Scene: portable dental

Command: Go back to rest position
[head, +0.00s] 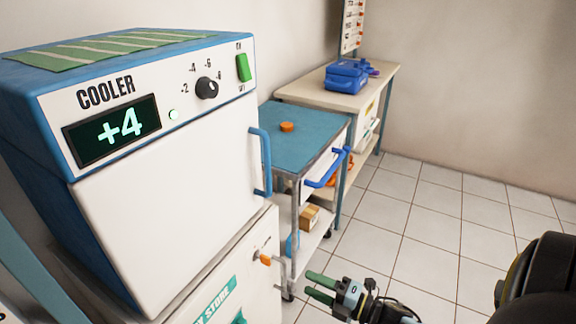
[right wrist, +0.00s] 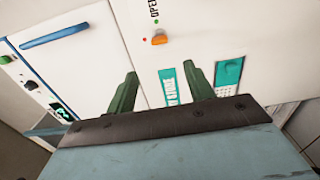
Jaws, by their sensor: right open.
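My right gripper (head: 320,287) is at the lower middle of the head view, in front of the lower white cabinet. Its two green fingers are apart and nothing is between them. In the right wrist view the open fingers (right wrist: 160,92) point toward the front of the lower cabinet (right wrist: 110,50) without visible contact. My left gripper is not in view.
The cooler (head: 165,200) is closed, its display reads +4, and its door has a blue handle (head: 261,160). A blue-topped cart (head: 305,130) with an orange item (head: 287,127) stands beside it. A bench (head: 360,97) holds a blue case (head: 346,76). Tiled floor (head: 440,220) is clear at right.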

